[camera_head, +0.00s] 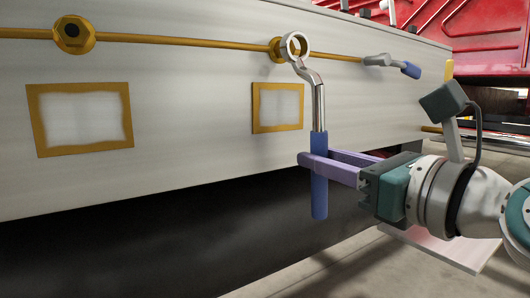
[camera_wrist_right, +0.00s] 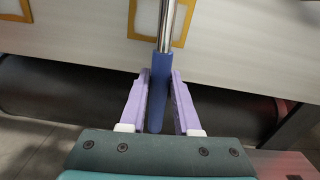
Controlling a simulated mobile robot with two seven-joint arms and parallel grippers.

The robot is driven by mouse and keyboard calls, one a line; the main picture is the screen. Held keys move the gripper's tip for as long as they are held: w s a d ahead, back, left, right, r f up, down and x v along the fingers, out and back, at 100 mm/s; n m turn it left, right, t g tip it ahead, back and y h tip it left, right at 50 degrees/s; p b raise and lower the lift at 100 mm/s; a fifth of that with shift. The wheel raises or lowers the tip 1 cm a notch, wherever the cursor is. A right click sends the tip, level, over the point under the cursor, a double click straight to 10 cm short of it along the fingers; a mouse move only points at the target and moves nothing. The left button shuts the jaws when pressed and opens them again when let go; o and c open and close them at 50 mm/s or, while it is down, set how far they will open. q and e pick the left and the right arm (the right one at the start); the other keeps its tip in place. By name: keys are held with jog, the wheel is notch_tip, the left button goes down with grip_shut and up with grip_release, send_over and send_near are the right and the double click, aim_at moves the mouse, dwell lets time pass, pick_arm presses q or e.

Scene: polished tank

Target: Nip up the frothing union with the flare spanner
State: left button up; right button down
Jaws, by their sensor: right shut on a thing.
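My right gripper (camera_head: 319,161) is shut on the blue handle of the flare spanner (camera_head: 318,105), which stands nearly upright with its ring end on top. The handle also shows between the purple fingers in the right wrist view (camera_wrist_right: 160,80). The spanner's ring overlaps a brass union (camera_head: 276,46) on the pipe in the head view. I cannot tell if it touches or encloses the union. A second brass union (camera_head: 73,35), hexagonal with a dark centre, sits farther left on the pipe. I cannot make out froth on either. My left gripper is not in view.
A thin brass pipe (camera_head: 180,41) runs along the pale tank wall (camera_head: 190,75). A valve with a blue lever (camera_head: 410,69) is right of the spanner. Two brass-framed panels (camera_head: 79,147) (camera_head: 257,107) sit below the pipe. Red machinery (camera_head: 440,28) stands behind the tank.

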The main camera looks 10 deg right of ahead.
jog(key=v, duration=0.8)
jog(key=shift+p, duration=0.4)
jog(key=shift+s+r, duration=0.15)
jog(key=shift+r, duration=0.05)
